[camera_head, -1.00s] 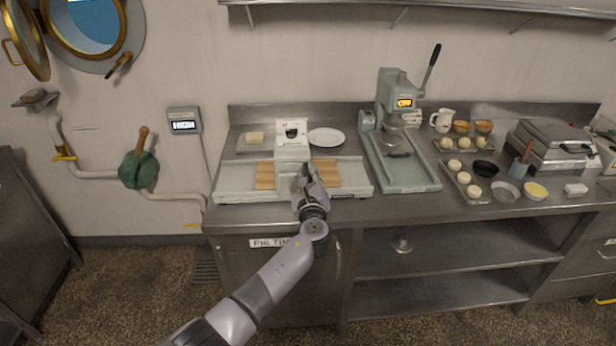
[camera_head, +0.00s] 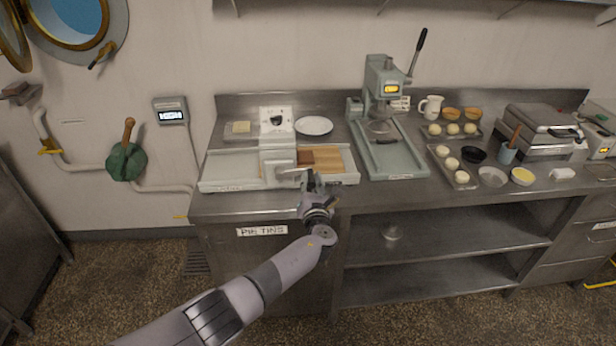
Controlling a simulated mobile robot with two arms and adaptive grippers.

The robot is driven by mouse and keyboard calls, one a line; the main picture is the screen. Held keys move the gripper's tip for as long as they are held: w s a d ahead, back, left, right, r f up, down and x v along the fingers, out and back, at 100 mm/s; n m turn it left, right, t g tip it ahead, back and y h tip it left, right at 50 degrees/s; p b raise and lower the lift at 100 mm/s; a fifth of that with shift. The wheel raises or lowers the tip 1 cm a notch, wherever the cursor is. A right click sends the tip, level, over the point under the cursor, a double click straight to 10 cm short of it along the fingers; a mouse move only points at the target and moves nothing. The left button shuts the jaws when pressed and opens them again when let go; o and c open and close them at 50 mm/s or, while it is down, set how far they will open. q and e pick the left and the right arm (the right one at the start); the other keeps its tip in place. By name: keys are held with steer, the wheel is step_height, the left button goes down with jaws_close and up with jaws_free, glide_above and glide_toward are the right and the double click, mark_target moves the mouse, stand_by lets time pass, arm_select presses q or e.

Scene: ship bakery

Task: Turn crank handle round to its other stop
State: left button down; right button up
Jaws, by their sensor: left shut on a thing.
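The dough sheeter (camera_head: 277,150), a white upright housing on a long pale bed, stands at the left end of the steel counter. Its crank handle (camera_head: 290,171) is on the front of the housing, a short grey arm pointing right. My left gripper (camera_head: 311,179) is shut at the outer end of the crank, on its grip, which the fingers mostly hide. The tan dough sheet (camera_head: 328,160) lies on the right part of the bed, with a darker brown piece (camera_head: 306,157) close to the housing. My right gripper is out of view.
A white plate (camera_head: 314,126) and a small tray with a butter block (camera_head: 240,128) lie behind the sheeter. A green lever press (camera_head: 386,110) stands to its right. Dough balls, bowls and a waffle iron (camera_head: 541,131) fill the right of the counter.

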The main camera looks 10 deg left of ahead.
arm_select(q)
step_height(320, 180, down, 6)
steer(key=a+m+b, duration=0.1)
steer(key=m, duration=0.5)
steer(key=shift+s+b, duration=0.25)
steer(key=shift+b, duration=0.15)
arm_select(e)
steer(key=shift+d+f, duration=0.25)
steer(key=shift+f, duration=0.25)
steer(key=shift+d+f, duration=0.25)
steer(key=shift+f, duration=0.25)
arm_select(q)
steer(key=shift+a+f, duration=0.1)
steer(key=shift+f, duration=0.05)
steer(key=c, duration=1.7)
jaws_free()
steer(key=shift+o, duration=1.3)
steer(key=shift+a, duration=0.1)
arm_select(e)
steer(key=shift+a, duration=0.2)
